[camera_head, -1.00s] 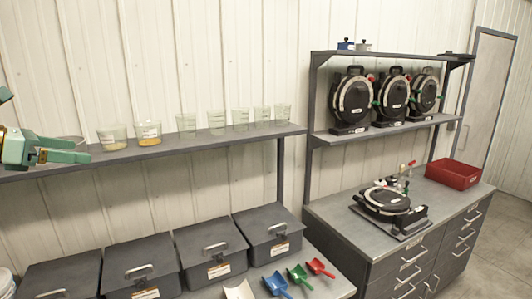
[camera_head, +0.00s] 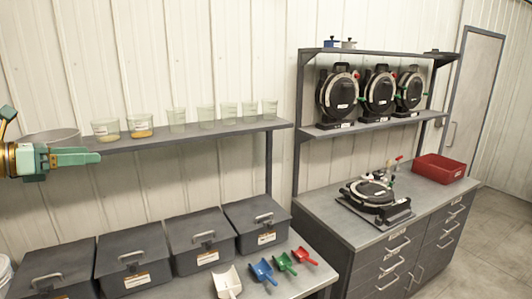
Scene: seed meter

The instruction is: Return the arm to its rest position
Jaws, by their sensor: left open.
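My left gripper (camera_head: 88,156) is at the left edge, with green fingers pointing right, in front of the left end of the wall shelf (camera_head: 220,132). It is open and nothing shows between its fingers. A large clear container (camera_head: 52,138) is partly hidden behind it. To the right on the shelf stand two cups with some contents, one pale (camera_head: 106,131) and one yellow (camera_head: 140,127). Several empty clear cups (camera_head: 177,121) stand farther right. My right gripper is not in view.
Several lidded grey bins (camera_head: 133,259) stand below the shelf, beside white (camera_head: 227,281), blue (camera_head: 262,271), green (camera_head: 284,262) and red (camera_head: 304,256) scoops. A black seed meter (camera_head: 374,193) and a red tray (camera_head: 438,167) stand on the right bench.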

